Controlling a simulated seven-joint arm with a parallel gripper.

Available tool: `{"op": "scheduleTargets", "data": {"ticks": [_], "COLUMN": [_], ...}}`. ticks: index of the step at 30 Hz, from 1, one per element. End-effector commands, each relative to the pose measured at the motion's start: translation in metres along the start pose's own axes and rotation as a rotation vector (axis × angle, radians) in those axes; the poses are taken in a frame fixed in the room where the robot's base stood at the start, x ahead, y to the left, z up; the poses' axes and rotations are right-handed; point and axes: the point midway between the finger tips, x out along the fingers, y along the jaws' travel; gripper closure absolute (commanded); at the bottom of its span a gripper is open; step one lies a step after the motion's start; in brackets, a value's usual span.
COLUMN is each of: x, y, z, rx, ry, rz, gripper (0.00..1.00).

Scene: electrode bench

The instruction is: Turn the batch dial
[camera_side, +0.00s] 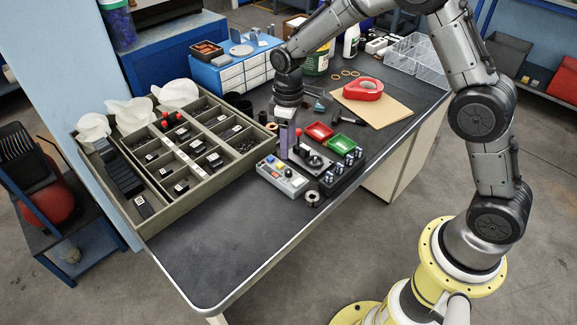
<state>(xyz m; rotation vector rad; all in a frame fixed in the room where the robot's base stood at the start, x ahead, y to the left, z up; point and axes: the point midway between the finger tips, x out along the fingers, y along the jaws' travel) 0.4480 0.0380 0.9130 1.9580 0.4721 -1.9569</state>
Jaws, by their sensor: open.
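A grey control box (283,178) sits near the front edge of the dark bench, with small coloured buttons and a dark knob on top. Which knob is the batch dial I cannot tell for sure at this size. My gripper (290,138) points down just behind the control box, above the bench. It is apart from the box's knobs as far as I can see. Its fingers are small and partly lost among the things behind them; I see nothing clearly held between them.
A divided tray (190,206) of black parts lies left. Red (319,131) and green (341,144) trays and a black rack (343,172) of cylinders crowd the right side. A dark ring (313,197) lies in front. The bench's front left is clear.

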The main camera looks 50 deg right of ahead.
Motion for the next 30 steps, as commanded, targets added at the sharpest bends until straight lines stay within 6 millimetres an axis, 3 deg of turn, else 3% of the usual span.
{"op": "scheduleTargets", "data": {"ticks": [6,13,27,30], "x": [0.045,0.077,0.089,0.089], "y": [-0.001,0.0,0.0,0.0], "z": [0.001,0.001,0.0,0.0], "rx": [0.0,0.0,0.0,0.0], "ry": [-0.005,-0.002,0.001,0.001], "rz": [-0.002,-0.001,0.0,0.0], "gripper": [0.44,0.44,0.44,0.62]}}
